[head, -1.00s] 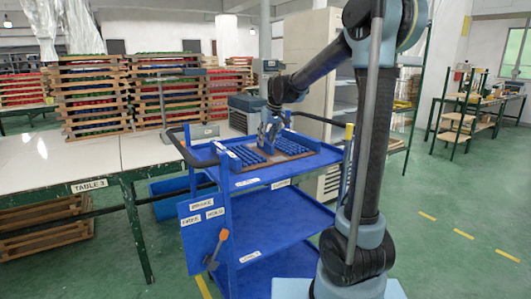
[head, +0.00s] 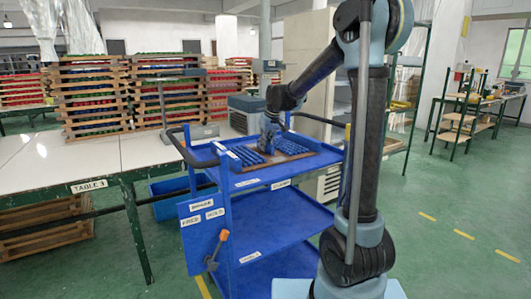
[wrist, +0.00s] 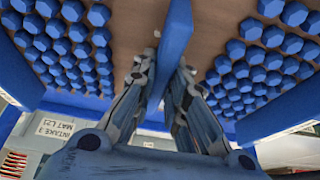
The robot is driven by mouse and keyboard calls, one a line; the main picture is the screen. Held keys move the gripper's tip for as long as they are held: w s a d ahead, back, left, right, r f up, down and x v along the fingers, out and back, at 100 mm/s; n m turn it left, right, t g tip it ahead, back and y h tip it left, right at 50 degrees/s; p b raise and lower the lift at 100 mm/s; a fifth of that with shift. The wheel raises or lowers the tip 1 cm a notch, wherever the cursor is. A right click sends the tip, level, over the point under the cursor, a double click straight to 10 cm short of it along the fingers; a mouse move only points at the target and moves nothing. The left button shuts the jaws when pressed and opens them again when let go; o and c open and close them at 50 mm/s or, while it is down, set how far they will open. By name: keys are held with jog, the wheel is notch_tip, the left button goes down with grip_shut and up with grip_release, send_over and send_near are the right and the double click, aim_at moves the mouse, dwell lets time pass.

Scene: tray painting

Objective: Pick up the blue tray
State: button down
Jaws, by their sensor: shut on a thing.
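The blue tray (head: 284,157) lies on the top shelf of a blue cart. It has a brown base with rows of small blue hexagonal pieces on both sides of a bare middle strip. It also fills the wrist view (wrist: 130,22), where an upright blue bar (wrist: 178,25) runs along its middle. My gripper (head: 268,147) is over the middle of the tray. In the wrist view my gripper (wrist: 164,72) has its fingers on either side of the blue bar, shut on it. The fingers hide part of the bar. I cannot tell whether the tray touches the shelf.
The blue cart (head: 285,222) has lower shelves, black handles and a raised top rim around the tray. A long white table (head: 50,165) stands to the left. Green floor is clear at the right.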

notch_tip(320, 180, up, 28)
dwell(0.8)
dwell(0.4)
